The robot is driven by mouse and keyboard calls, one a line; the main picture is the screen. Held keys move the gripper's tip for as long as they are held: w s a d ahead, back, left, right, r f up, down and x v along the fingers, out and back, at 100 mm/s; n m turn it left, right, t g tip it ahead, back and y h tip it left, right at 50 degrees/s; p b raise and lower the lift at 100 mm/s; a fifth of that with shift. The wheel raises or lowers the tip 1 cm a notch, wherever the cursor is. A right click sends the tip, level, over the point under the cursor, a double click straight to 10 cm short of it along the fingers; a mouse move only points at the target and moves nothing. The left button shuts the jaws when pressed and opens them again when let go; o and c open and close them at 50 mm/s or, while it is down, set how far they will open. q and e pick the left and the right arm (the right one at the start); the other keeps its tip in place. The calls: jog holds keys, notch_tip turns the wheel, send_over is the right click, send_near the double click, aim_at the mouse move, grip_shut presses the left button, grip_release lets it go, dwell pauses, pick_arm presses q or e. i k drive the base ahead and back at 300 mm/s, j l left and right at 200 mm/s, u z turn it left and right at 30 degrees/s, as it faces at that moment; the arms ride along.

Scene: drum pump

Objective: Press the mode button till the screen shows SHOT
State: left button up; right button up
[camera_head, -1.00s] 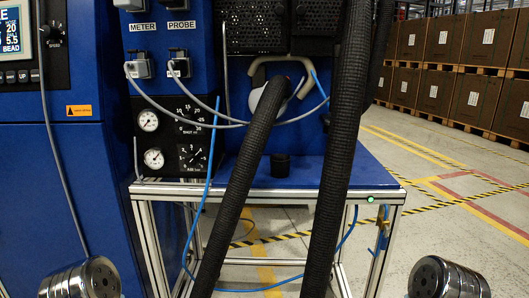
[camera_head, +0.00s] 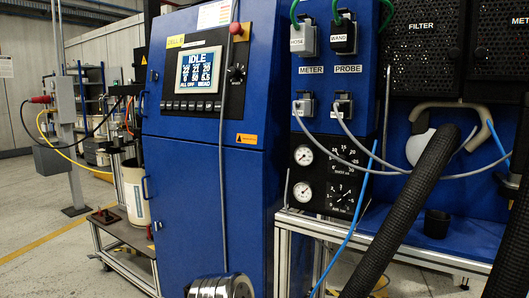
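The screen (camera_head: 199,70) is on the upper front of the blue cabinet. It reads IDLE at the top, several numbers in the middle, and ALL OFF and BEAD along the bottom. A row of small buttons (camera_head: 193,105) sits just below the screen. Their labels are too small to read, so I cannot tell which one is the mode button. Neither of my grippers is in view. Only a metal part of my own arm shows at the bottom edge.
A red knob (camera_head: 236,29) with a hanging grey cable is right of the screen, above a black dial (camera_head: 237,73). Thick black hoses (camera_head: 415,205) cross the right side. A low cart with a white bucket (camera_head: 135,195) stands left of the cabinet. Open floor lies at far left.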

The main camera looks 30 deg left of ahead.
aim_at(193, 105)
jog(key=j+u, duration=0.1)
jog(key=u, duration=0.35)
jog(key=j+u, duration=0.1)
jog(key=u, duration=0.85)
jog(key=i+j, duration=0.05)
